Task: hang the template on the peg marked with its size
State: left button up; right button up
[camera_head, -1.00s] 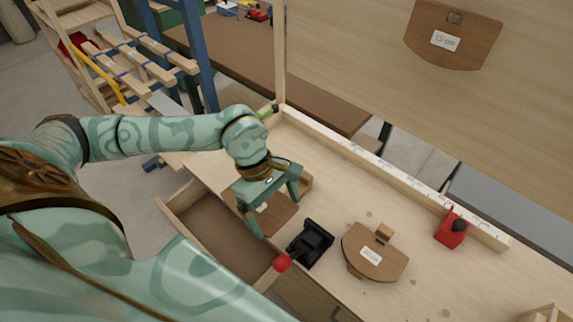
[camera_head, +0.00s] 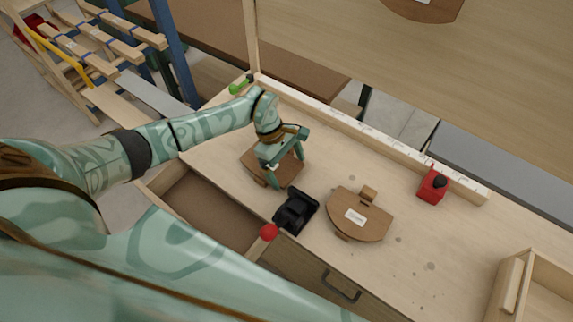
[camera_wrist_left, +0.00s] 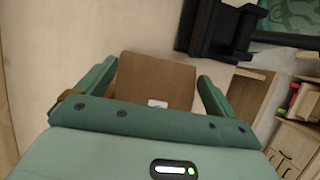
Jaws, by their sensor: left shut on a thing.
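A brown wooden template (camera_head: 257,167) is at my left gripper (camera_head: 287,170), over the left part of the bench. The gripper is shut on it, one finger on each side. In the left wrist view the template (camera_wrist_left: 155,82) shows between the two fingers, with a corner of a white label visible; its size cannot be read. A second template (camera_head: 375,225) with a label and small block lies on the bench to the right. A third template (camera_head: 425,8) is on the upright panel, cut off at the top edge. No marked peg can be made out. My right gripper is not in view.
An open drawer (camera_head: 205,205) is at front left. A red object (camera_head: 433,186) stands by the back ledge (camera_head: 370,138). A wooden box (camera_head: 540,290) is at right.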

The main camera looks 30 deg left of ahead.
pick_arm(q)
jog(key=o, duration=0.7)
jog(key=shift+f, duration=0.1)
jog(key=shift+c, duration=0.2)
jog(key=v, duration=1.6)
jog(key=shift+a, duration=0.2)
